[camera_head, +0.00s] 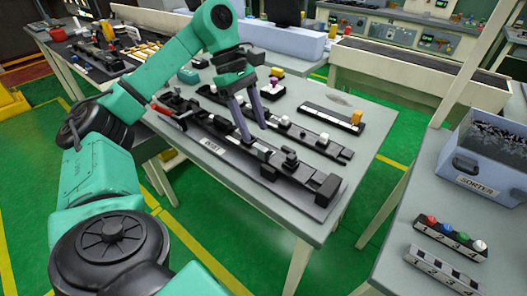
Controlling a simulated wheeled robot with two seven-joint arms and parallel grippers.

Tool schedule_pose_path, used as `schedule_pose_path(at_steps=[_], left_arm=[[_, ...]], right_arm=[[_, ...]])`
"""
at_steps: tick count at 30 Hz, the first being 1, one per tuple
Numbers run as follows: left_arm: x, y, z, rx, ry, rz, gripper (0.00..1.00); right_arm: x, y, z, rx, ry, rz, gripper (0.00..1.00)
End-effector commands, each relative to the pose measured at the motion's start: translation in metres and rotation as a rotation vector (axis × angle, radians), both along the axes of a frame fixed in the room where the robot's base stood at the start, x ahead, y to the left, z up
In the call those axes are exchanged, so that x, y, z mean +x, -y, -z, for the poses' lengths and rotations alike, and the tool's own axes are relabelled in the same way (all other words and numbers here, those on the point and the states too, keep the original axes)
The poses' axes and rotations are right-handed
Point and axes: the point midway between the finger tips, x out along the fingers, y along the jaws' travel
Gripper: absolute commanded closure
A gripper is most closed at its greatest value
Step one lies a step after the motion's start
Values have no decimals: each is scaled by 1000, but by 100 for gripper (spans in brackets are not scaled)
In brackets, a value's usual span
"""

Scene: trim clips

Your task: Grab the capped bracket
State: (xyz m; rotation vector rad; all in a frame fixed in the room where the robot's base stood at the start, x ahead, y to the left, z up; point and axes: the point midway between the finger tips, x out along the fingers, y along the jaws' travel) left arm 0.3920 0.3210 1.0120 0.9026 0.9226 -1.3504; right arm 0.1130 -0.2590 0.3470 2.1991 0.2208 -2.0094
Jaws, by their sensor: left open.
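My left arm reaches over the grey table from the left. My left gripper (254,134) points down with its two greyish-purple fingers apart, over the long black fixture (232,143). Small white-topped parts stand along the black rail, one (285,122) just right of the fingers and another (323,138) further right. I cannot tell which part is the capped bracket, nor whether anything sits between the fingers. My right gripper is not in view.
A blue bin (492,150) labelled SORTER stands on the right table (405,215), behind a rack of coloured knobs (450,238). Green floor separates the tables.

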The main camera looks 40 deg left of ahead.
Motion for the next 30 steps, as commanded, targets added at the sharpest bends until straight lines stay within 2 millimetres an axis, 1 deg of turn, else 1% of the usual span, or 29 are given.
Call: schedule_pose_path(at_steps=[3, 7, 9, 14, 17, 18, 19, 30], left_arm=[[0, 6, 21, 3, -6, 0, 45], [1, 14, 41, 2, -3, 0, 45], [1, 16, 45, 0, -1, 0, 45], [1, 16, 45, 0, 0, 0, 45], [1, 16, 45, 0, 0, 0, 80], [1, 16, 45, 0, -1, 0, 95], [1, 16, 45, 0, -1, 0, 100], [1, 16, 42, -1, -1, 1, 100]], right_arm=[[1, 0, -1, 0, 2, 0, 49], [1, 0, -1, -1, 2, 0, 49], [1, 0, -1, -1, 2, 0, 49], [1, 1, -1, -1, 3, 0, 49], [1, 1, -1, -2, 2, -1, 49], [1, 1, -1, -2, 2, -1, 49], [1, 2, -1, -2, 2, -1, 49], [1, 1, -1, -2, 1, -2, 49]])
